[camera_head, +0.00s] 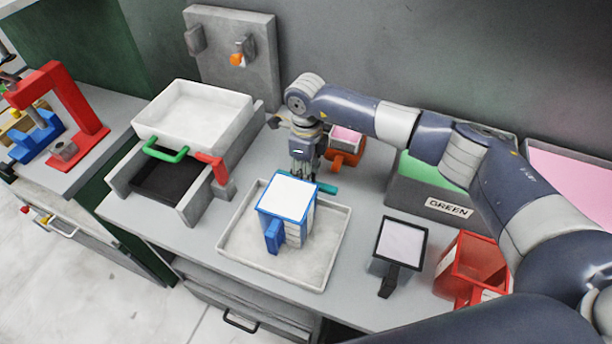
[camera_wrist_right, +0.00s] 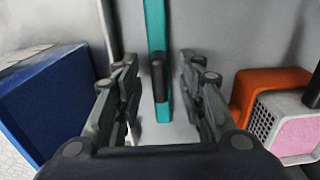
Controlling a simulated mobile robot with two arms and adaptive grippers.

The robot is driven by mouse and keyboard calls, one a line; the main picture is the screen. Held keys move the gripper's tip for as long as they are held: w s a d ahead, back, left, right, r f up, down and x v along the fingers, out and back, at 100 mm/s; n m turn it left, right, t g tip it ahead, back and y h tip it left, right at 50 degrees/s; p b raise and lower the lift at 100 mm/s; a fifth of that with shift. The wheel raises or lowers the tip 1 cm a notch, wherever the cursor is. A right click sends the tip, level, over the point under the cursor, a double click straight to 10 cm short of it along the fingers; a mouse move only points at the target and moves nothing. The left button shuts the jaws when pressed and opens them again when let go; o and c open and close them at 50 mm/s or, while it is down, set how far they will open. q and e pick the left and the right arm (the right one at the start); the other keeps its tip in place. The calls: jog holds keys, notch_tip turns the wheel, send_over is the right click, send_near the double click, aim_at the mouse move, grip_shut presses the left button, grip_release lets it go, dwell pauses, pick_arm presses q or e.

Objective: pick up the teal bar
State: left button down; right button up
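The teal bar (camera_head: 327,188) lies just behind the blue-rimmed container, and only a short part of it shows in the head view. In the right wrist view the teal bar (camera_wrist_right: 155,35) runs lengthwise, with a dark grey upright piece in front of its near part. My right gripper (camera_head: 303,165) points down over the bar. In the right wrist view my right gripper (camera_wrist_right: 160,95) is open, with one finger on each side of the bar and gaps to both sides. My left gripper is not in view.
A blue-rimmed container (camera_head: 288,198) stands on a pale tray (camera_head: 240,245) close to my right gripper. An orange container (camera_head: 345,157) is close on the other side.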

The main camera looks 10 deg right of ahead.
jog(key=shift+f, duration=0.1)
jog(key=shift+c, duration=0.6)
grip_shut()
